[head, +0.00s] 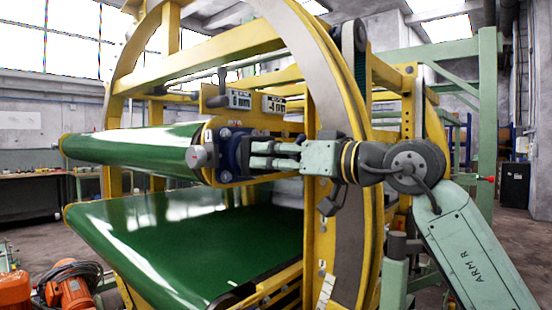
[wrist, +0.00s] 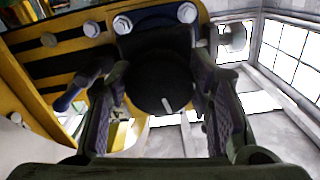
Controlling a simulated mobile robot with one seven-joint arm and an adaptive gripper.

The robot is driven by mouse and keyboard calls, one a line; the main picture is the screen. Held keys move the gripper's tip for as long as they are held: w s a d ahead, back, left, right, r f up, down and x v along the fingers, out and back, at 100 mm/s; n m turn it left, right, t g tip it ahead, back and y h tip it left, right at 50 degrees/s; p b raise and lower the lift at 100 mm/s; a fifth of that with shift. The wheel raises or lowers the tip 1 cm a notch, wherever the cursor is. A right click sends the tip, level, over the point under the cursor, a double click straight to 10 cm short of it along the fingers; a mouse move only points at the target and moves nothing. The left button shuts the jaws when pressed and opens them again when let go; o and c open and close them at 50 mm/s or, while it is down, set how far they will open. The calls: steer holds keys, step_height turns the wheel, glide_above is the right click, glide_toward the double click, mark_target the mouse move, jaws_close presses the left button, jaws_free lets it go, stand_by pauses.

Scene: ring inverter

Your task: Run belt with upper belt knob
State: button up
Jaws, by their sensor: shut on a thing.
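The upper belt knob is a dark round knob (wrist: 160,92) with a white mark on its face, seen in the wrist view. My gripper (head: 250,155) reaches in from the right at the end of the upper roller. In the wrist view, its two fingers stand on either side of the knob, shut on it. The gripper hides the knob in the head view. The upper green belt (head: 130,145) runs left from there. The lower green belt (head: 190,235) slopes below it.
A yellow ring frame (head: 340,230) stands close to my arm. A lever (head: 222,88) and two small displays, one of them the left display (head: 240,100), sit above the knob. An orange motor (head: 70,288) is at the lower left. A workbench (head: 32,192) stands behind.

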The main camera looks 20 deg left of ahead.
stand_by(0.5)
steer(key=o, duration=1.2)
steer(key=v, duration=1.2)
steer(key=shift+a, duration=0.1)
